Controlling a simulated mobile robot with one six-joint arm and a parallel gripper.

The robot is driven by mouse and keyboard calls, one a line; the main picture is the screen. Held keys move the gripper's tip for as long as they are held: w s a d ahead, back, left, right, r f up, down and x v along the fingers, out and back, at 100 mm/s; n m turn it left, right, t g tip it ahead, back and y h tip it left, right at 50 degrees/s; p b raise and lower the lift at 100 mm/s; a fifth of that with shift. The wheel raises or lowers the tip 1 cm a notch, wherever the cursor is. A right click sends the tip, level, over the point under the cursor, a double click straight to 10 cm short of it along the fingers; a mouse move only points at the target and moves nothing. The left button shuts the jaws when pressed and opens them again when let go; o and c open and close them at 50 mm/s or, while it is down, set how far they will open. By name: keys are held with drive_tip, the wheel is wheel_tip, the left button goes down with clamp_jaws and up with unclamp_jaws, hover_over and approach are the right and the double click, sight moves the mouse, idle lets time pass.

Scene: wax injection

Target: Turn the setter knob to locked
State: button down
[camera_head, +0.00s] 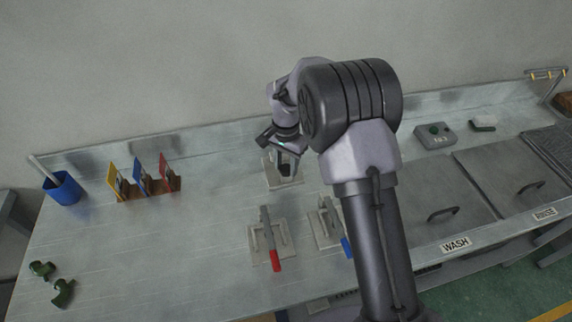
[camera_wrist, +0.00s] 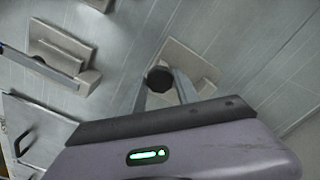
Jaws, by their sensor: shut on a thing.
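The setter knob (camera_wrist: 159,78) is a small dark, faceted knob on a beige base plate (camera_wrist: 188,56) in the wrist view. My gripper (camera_wrist: 163,87) reaches down to it, with one grey finger on each side of the knob, shut on it. In the head view my gripper (camera_head: 284,162) is over the same plate (camera_head: 296,179), near the back of the steel bench. There the gripper and wrist hide most of the knob. Any lock marking on the knob is not readable.
A red-handled clamp (camera_head: 267,240) and a blue-handled clamp (camera_head: 327,225) stand in front of the knob plate. A colored tool rack (camera_head: 147,191) and blue cup (camera_head: 63,189) are at left. Lidded tanks marked WASH (camera_head: 455,245) and RINSE are at right.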

sight(286, 168)
drive_tip(key=c, duration=0.9)
unclamp_jaws()
wheel_tip(286, 168, up, 17)
drive_tip(key=p, duration=0.5)
drive_tip(key=shift+r, duration=0.2)
